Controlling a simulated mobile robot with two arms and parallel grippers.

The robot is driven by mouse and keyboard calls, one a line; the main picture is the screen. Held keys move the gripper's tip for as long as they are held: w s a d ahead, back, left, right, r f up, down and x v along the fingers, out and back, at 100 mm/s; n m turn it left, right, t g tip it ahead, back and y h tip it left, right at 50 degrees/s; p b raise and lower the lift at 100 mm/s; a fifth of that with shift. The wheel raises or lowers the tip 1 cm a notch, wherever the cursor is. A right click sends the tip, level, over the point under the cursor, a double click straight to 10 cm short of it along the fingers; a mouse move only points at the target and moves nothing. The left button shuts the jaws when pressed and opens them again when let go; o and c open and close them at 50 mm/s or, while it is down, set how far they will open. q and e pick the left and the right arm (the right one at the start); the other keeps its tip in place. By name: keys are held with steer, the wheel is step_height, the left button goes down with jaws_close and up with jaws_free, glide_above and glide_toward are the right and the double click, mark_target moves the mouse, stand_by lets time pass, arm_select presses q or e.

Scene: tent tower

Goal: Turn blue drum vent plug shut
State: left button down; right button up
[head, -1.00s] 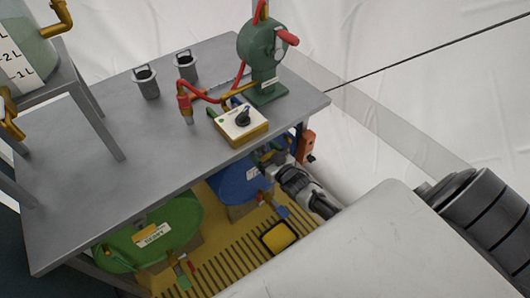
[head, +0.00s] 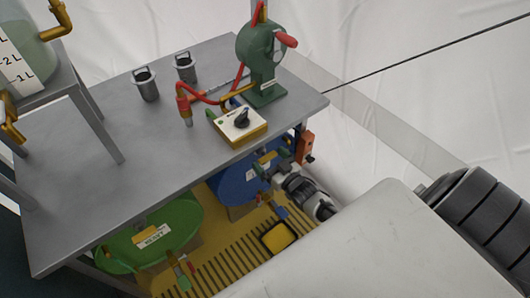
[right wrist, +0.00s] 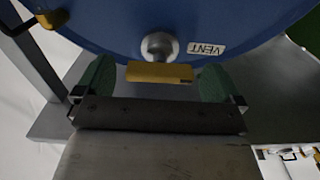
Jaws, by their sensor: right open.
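The blue drum (head: 232,186) stands under the grey table, and its top fills much of the right wrist view (right wrist: 110,25). Its vent plug shows there as a round grey boss (right wrist: 160,46) with a yellow bar handle (right wrist: 160,72) beside a white VENT label (right wrist: 206,49). My right gripper (right wrist: 157,82) is open, with one green finger on each side of the yellow bar. The bar lies crosswise between them, close to the right finger; I cannot tell whether they touch. In the head view my right gripper (head: 275,161) is at the drum's right side, partly hidden by the table edge.
The grey table (head: 120,130) overhangs the drums. On it are a green pump (head: 262,60) and a switch box (head: 241,125). A green drum (head: 150,235) stands to the left on a yellow slatted floor (head: 225,255). An orange box (head: 305,147) hangs by the table's corner.

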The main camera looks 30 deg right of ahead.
arm_select(q)
steer(key=s, duration=0.3)
steer(key=shift+a+f+p, duration=0.35)
arm_select(e)
steer(key=s, duration=0.7)
steer(key=shift+s+d, duration=0.25)
steer(key=shift+d, duration=0.05)
arm_select(q)
steer(key=shift+r, duration=0.1)
arm_select(e)
steer(key=shift+f, duration=0.1)
